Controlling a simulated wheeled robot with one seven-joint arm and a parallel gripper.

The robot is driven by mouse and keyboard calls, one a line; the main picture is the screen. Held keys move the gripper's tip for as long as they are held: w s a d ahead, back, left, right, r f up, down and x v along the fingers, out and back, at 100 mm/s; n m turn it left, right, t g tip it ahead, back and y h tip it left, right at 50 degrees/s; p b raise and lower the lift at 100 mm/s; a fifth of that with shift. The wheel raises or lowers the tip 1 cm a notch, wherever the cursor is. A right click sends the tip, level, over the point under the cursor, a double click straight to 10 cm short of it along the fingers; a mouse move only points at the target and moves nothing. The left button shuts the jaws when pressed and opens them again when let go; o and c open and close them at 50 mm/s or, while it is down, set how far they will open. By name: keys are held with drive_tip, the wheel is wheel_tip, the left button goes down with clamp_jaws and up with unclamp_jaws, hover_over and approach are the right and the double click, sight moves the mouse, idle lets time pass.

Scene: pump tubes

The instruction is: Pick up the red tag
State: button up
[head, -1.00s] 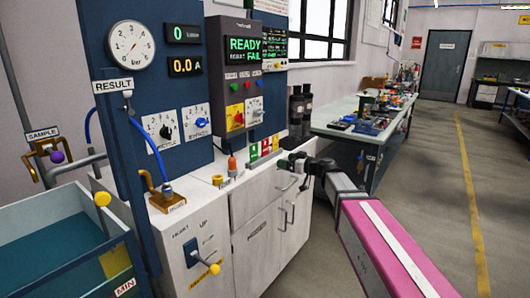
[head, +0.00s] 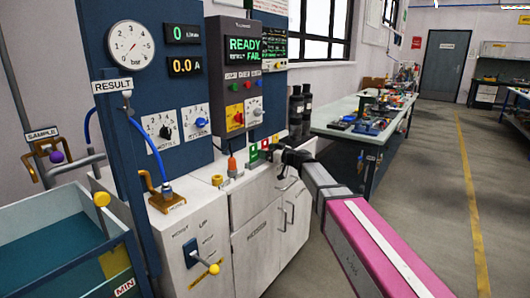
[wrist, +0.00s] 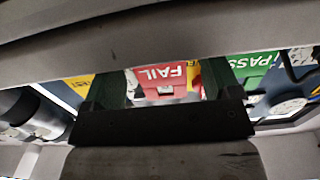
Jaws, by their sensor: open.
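The red tag (wrist: 158,76), marked FAIL, shows upside down in the wrist view, between the two dark fingers of my gripper (wrist: 165,86). The fingers are apart, and I cannot tell whether either touches the tag. In the head view my gripper (head: 277,156) is at the tag row on the white cabinet top. It partly hides the tags there, and the red tag (head: 264,145) shows small just behind it.
A green PASS tag (wrist: 254,64) stands close to the right of the red one, with yellow pieces nearby. An orange-topped part (head: 232,163) and a yellow knob (head: 217,180) are on the white cabinet (head: 255,235). The blue panel rises behind.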

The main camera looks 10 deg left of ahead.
drive_tip(key=shift+x, duration=0.85)
drive_tip(key=shift+d, duration=0.1)
drive_tip(key=c, duration=1)
drive_tip(key=shift+r, duration=0.15)
